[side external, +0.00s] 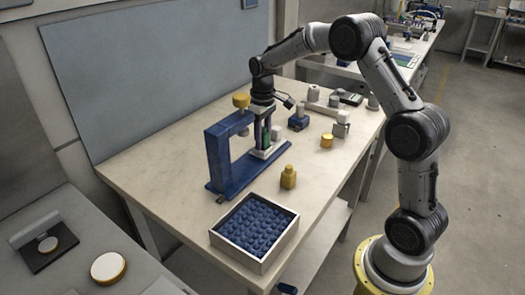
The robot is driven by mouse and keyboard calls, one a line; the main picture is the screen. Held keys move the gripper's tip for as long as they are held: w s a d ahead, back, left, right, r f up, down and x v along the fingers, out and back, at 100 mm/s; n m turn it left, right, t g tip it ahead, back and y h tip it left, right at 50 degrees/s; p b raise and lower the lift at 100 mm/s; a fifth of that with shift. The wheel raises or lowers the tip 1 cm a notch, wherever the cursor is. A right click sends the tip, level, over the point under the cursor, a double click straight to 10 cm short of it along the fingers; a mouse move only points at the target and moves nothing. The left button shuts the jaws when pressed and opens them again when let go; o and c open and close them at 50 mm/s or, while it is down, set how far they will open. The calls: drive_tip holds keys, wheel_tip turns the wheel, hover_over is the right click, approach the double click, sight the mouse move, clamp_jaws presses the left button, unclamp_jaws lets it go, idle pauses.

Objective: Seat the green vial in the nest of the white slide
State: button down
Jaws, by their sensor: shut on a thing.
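My gripper (262,137) points down beside the blue press frame, over the white slide (268,153). It is shut on the green vial (264,141), of which only a narrow strip shows between the fingers. The vial looks upright and low over the slide. The nest is hidden behind the fingers, and I cannot tell whether the vial touches it. The slide lies on the blue base of the frame.
The blue frame (217,158) with a yellow knob (241,100) stands close left of my gripper. A yellow bottle-shaped piece (288,177) and a tray of blue balls (231,243) stand in front. Small grey and yellow parts (327,140) lie to the right. The table's left part is clear.

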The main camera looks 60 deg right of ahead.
idle(0.3)
drive_tip(key=shift+r, duration=0.45)
drive_tip(key=shift+w+a, duration=0.1)
idle(0.3)
drive_tip(key=shift+f, duration=0.6)
idle(0.9)
drive_tip(key=shift+c, duration=1.8)
unclamp_jaws()
drive_tip(key=shift+f, duration=0.1)
wheel_tip(320, 180, up, 14)
